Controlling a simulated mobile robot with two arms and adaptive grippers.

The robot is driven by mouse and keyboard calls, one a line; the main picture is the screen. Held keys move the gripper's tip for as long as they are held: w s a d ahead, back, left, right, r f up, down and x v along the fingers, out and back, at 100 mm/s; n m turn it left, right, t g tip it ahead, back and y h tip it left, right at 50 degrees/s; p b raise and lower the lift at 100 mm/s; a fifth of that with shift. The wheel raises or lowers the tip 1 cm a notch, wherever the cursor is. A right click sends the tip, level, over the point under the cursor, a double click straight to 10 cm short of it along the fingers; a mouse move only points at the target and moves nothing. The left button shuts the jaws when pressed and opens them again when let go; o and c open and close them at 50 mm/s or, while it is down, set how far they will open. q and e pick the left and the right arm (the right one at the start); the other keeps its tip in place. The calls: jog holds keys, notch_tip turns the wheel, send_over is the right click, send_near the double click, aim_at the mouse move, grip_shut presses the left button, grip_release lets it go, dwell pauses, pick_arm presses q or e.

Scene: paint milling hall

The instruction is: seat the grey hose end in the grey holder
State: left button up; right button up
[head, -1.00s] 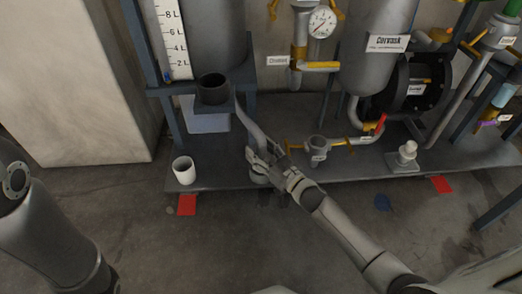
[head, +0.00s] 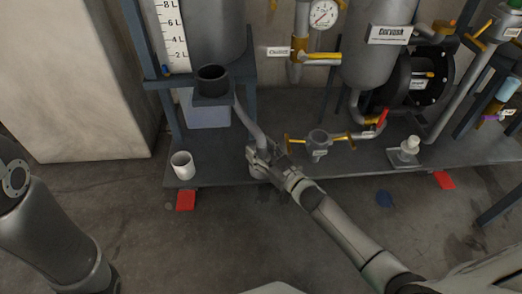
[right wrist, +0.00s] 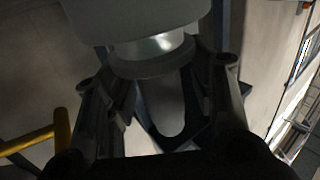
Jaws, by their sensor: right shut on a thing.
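My right gripper (head: 259,158) is at the front edge of the low grey platform, shut on the grey hose end. The grey hose (head: 249,124) slopes down to it from beside the dark cup. In the right wrist view a pale, round, collared piece (right wrist: 152,58) sits between the fingers (right wrist: 165,82). A pale grey cylindrical part (head: 258,173) shows just below the fingers; I cannot tell whether it is the hose end or a holder. The gripper hides the hose's lower end. I cannot pick out the grey holder with certainty. My left gripper is out of view.
A dark open cup (head: 212,80) sits on a bracket under the tank. A white cup (head: 182,165) stands on the platform's left front corner. A yellow-handled valve (head: 318,143) and a pale fitting on a plate (head: 408,148) stand to the right. The floor in front is mostly clear.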

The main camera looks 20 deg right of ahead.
aim_at(261, 135)
jog(key=shift+r, duration=0.15)
jog(key=o, duration=1.4)
jog(key=shift+o, duration=0.8)
jog(key=shift+f, duration=0.25)
notch_tip(261, 135, up, 10)
jog(key=shift+r, duration=0.2)
